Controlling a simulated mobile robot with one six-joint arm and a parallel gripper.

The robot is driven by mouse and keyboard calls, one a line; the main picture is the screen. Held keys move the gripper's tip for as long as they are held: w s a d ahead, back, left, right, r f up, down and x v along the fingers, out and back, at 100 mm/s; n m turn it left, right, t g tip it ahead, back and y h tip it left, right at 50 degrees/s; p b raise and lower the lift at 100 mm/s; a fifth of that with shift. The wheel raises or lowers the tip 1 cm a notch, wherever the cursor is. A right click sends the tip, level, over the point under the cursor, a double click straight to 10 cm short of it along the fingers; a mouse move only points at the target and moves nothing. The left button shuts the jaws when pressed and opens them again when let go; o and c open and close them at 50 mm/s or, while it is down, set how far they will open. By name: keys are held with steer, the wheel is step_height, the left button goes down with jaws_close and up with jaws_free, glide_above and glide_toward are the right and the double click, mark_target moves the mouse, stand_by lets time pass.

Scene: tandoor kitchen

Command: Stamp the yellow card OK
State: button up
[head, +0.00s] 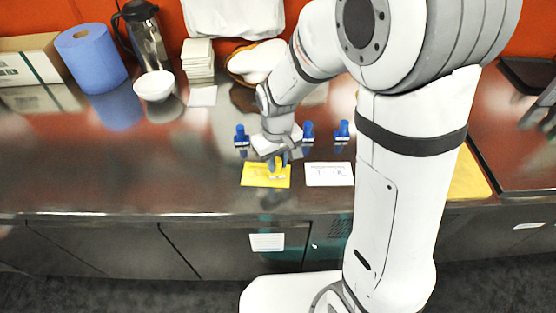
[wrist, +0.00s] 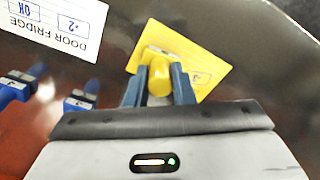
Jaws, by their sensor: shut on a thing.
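The yellow card (head: 254,175) lies flat on the steel counter; it also shows in the wrist view (wrist: 205,59), with a blue boxed mark too small to read. My gripper (head: 277,163) is over this card. In the wrist view my gripper (wrist: 159,88) is shut on a yellow-handled stamp (wrist: 159,75), whose pale base is over the card. I cannot tell whether the base touches the card. Part of the card is hidden by the stamp and fingers.
A white card (head: 329,174), reading DOOR FRIDGE, -2 and OK in the wrist view (wrist: 62,22), lies right of the yellow card. Blue stamps (head: 241,136), (head: 308,132), (head: 342,131) stand behind. A white bowl (head: 154,86) is back left.

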steer(key=shift+s, duration=0.1)
steer(key=shift+r+p, duration=2.6)
steer(key=shift+r, duration=0.9)
steer(key=shift+f, duration=0.1)
